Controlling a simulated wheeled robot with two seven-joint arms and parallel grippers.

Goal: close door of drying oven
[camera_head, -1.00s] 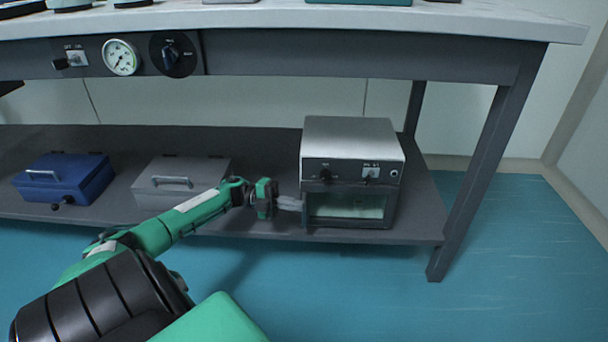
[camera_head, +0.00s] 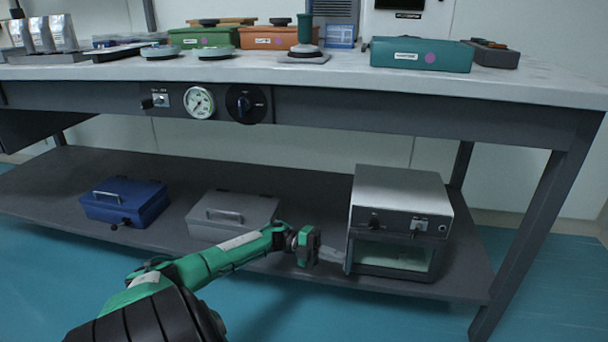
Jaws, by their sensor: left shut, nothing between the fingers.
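The drying oven (camera_head: 402,190) is a grey metal box on the lower shelf at the right, with dark knobs on its front. Its door (camera_head: 348,256) shows as a narrow dark upright strip at the front's left edge, beside a pale greenish window area (camera_head: 394,257). I cannot tell clearly how far the door stands from the oven front. My left gripper (camera_head: 334,256) is just left of this strip, fingers shut and pointing right at it. The fingertips are at or very near the door edge; contact is unclear. My right gripper is not in view.
A grey lidded box (camera_head: 232,214) and a blue lidded box (camera_head: 124,202) stand on the lower shelf (camera_head: 300,187) left of the oven. The table's right leg (camera_head: 540,235) stands right of it. The tabletop above holds several boxes and tools.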

